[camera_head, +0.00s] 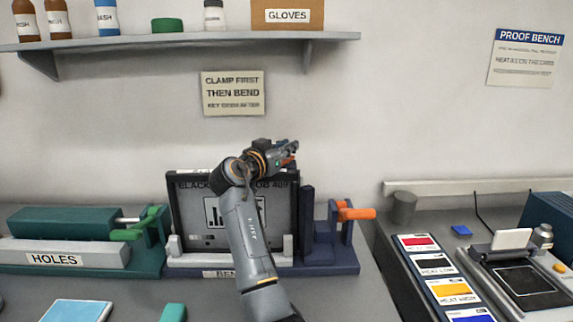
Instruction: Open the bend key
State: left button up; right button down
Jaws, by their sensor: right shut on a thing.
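The bend unit is a dark blue fixture (330,258) in the middle of the bench, with a partly hidden label beginning "BEN". An orange handle (357,213) sticks out at its upper right. A dark plate (190,205) marked "BLACK" and "JOB 409" stands upright in the fixture, partly hidden by my right arm. My right gripper (291,151) is above the plate's upper right corner, above and left of the orange handle and apart from it. It is shut on a small orange-red piece (290,161), mostly hidden. My left gripper is out of view.
A green unit (60,270) labelled "HOLES", with a green handle (137,229), stands to the left. A grey cup (404,207), color cards (453,291) and a small device (523,282) are on the right bench. A shelf (190,40) with bottles hangs above.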

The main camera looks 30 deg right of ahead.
jog(key=shift+m+g+h+b, duration=0.3)
jog(key=shift+m+g+b, duration=0.2)
jog(key=shift+g+b, duration=0.2)
jog(key=c, duration=1.3)
grip_release()
jog(key=v, duration=1.2)
jog(key=shift+w, duration=0.1)
